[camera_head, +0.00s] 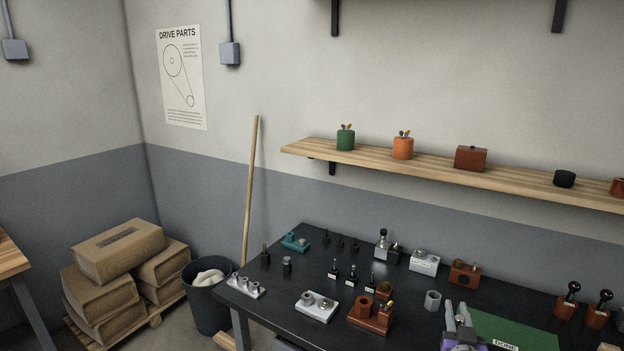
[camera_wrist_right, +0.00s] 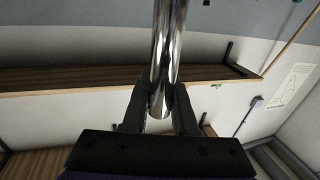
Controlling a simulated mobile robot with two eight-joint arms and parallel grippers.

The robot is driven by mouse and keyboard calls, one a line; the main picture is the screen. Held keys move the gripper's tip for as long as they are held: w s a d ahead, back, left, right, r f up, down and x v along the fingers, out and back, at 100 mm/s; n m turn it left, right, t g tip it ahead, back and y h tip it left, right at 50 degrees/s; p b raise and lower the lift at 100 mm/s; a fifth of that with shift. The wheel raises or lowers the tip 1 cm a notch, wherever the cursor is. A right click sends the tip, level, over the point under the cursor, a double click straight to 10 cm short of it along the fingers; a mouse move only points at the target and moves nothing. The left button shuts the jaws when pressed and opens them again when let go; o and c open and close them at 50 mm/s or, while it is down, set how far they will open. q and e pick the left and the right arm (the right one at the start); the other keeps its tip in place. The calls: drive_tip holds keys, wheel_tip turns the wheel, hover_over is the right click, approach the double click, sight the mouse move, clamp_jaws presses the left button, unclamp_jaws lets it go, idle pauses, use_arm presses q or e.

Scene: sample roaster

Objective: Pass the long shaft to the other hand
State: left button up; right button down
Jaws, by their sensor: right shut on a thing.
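The long shaft (camera_wrist_right: 168,45) is a polished metal rod in the right wrist view. It runs from the top edge down to between the fingers of my right gripper (camera_wrist_right: 158,98), which is shut on it. The far end of the shaft lies outside that view. In the head view my right gripper (camera_head: 460,320) shows at the bottom, right of centre, in front of the black bench; the shaft is hard to make out there. My left gripper is in neither view.
The black bench (camera_head: 290,285) carries several small parts, tools and holders. A green mat (camera_head: 530,338) marked DONE lies at its front right. A wooden shelf (camera_head: 440,168) is on the wall behind. A bin (camera_head: 207,310) and stacked sacks (camera_head: 120,250) stand left.

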drive_tip(key=s+a+f, duration=0.1)
drive_tip(key=a+f, duration=1.1)
drive_tip(key=a, duration=0.3)
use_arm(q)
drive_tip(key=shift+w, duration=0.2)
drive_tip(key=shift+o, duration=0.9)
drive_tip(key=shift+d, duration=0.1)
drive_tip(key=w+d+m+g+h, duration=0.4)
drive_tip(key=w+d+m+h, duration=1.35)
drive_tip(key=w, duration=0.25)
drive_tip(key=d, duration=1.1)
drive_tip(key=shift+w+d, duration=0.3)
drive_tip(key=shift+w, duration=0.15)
use_arm(e)
drive_tip(key=s+a+r+n+y, duration=0.2)
drive_tip(key=s+a+n+y, duration=0.2)
drive_tip(key=a+y, duration=0.3)
drive_tip(key=shift+s+a+n+t, duration=0.3)
drive_tip(key=shift+a+t, duration=0.1)
drive_tip(key=shift+a, duration=0.85)
